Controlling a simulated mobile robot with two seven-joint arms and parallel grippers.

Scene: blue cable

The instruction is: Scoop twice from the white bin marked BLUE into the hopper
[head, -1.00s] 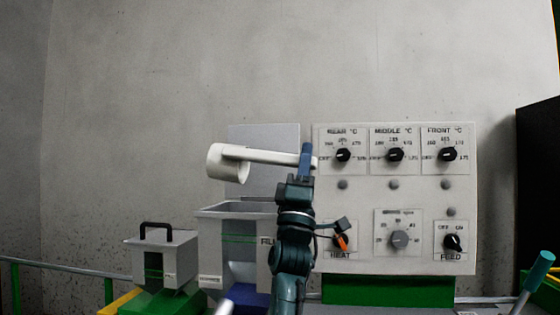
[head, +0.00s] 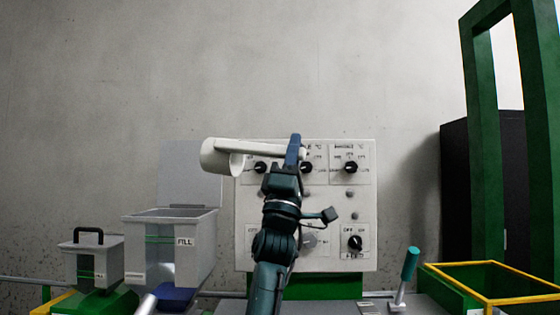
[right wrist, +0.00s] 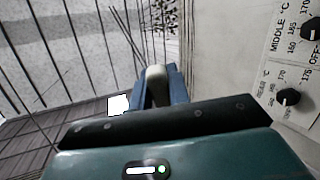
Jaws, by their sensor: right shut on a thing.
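My right gripper (head: 296,152) is shut on the handle of a white scoop (head: 222,157), held up in front of the control panel. The scoop's cup is at the left end of the handle, and its inside cannot be seen. In the right wrist view, the handle end (right wrist: 156,74) shows between the blue fingers. A grey-white hopper (head: 170,245) marked FILL stands below and left of the scoop, with its lid raised behind it. No white bin marked BLUE can be made out. My left gripper is not in view.
A control panel (head: 360,205) with several black knobs stands behind my right arm. A small box with a black handle (head: 97,260) is at the left. A teal-handled lever (head: 410,264), a yellow-rimmed green container (head: 490,288) and a green frame (head: 484,150) are at the right.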

